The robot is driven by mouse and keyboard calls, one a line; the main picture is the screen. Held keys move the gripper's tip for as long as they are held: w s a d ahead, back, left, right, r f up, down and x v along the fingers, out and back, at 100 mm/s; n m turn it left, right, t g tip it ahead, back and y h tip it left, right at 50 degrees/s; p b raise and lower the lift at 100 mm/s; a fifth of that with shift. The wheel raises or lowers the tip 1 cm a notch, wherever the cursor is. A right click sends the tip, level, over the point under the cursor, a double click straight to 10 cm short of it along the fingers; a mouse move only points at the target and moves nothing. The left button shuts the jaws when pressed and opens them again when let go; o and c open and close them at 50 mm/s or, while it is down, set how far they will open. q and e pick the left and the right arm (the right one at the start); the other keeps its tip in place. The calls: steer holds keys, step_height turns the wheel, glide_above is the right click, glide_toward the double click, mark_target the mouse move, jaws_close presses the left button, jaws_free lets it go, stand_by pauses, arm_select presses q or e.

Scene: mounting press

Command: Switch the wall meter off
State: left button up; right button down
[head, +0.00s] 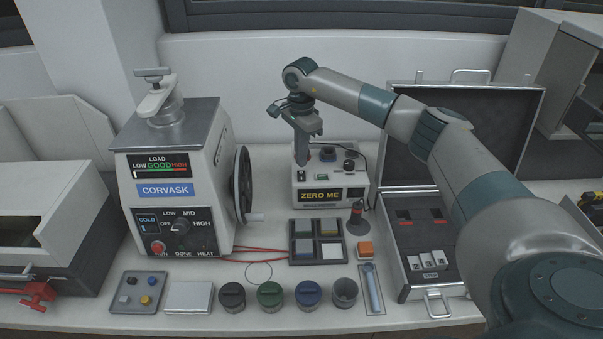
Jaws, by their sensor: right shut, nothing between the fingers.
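A white box labelled "ZERO ME" (320,195) stands at the back of the bench, near the wall; it looks like the meter, though no wording names it so. Its sloped face carries a small dark switch at left, a small green display, a blue part and a black knob (349,164). My right gripper (302,160) points down over the left part of this box, shut and empty. I cannot tell whether its tips touch the box. The gripper hides part of the box's upper left. My left gripper is not in view.
A CORVASK press (165,190) with a handwheel stands left of the box. An open case (440,240) is at right, under my right arm.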

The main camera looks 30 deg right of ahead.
mark_target(301, 173)
steer(key=shift+r+p, duration=0.75)
steer(key=shift+r, duration=1.15)
steer(key=shift+f, duration=0.15)
